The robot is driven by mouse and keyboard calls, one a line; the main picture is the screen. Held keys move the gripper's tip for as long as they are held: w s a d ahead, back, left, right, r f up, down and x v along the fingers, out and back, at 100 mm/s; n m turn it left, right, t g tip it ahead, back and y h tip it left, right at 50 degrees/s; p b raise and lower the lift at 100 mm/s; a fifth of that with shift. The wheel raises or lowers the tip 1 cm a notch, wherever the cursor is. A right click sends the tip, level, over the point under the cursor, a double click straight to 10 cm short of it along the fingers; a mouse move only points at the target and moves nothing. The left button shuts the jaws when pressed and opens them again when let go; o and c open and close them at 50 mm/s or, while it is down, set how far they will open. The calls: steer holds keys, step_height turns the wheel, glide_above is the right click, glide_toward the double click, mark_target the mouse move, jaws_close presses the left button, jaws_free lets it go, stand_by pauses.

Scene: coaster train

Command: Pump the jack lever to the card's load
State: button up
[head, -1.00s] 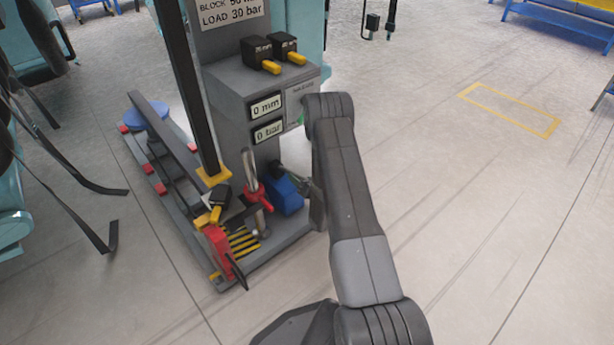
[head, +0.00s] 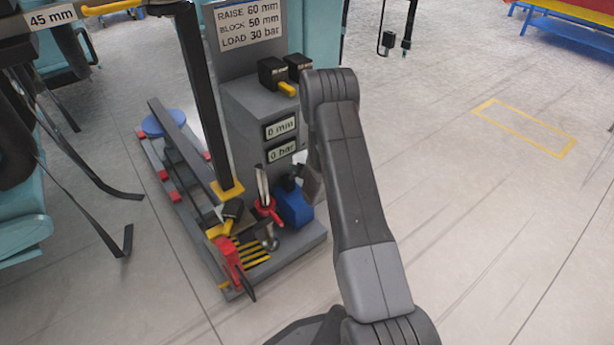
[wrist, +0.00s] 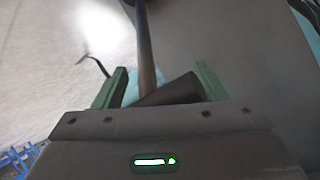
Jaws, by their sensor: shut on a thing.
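The card (head: 250,24) reads RAISE 60 mm, BLOCK 50 mm, LOAD 30 bar. On the grey jack cabinet (head: 245,112), the upper display (head: 280,127) reads 0 mm and the lower display (head: 282,150) reads 0 bar. My gripper is hidden behind my arm in the head view. In the wrist view, its green fingers (wrist: 159,85) are shut on what appears to be the jack lever (wrist: 146,50), a slim metal bar with a dark part between the fingers. The exact contact is unclear. A blue unit (head: 293,207) sits at the cabinet's foot.
Black levers with yellow tips (head: 284,75) sit on the cabinet. A dark post (head: 203,100), a red part (head: 230,262) and a silver rod with a red collar (head: 266,205) stand on the base. Dark straps (head: 95,180) hang at left.

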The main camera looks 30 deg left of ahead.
steer(key=shift+w+a+r, duration=0.25)
steer(key=shift+a+r, duration=0.25)
steer(key=o, duration=1.2)
steer(key=shift+f, duration=0.15)
steer(key=shift+o, duration=0.2)
steer(key=shift+d, duration=0.1)
steer(key=p+v, duration=0.3)
steer(key=v, duration=1)
steer(key=shift+s+d, duration=0.15)
steer(key=shift+d, duration=0.1)
steer(key=shift+c, duration=0.2)
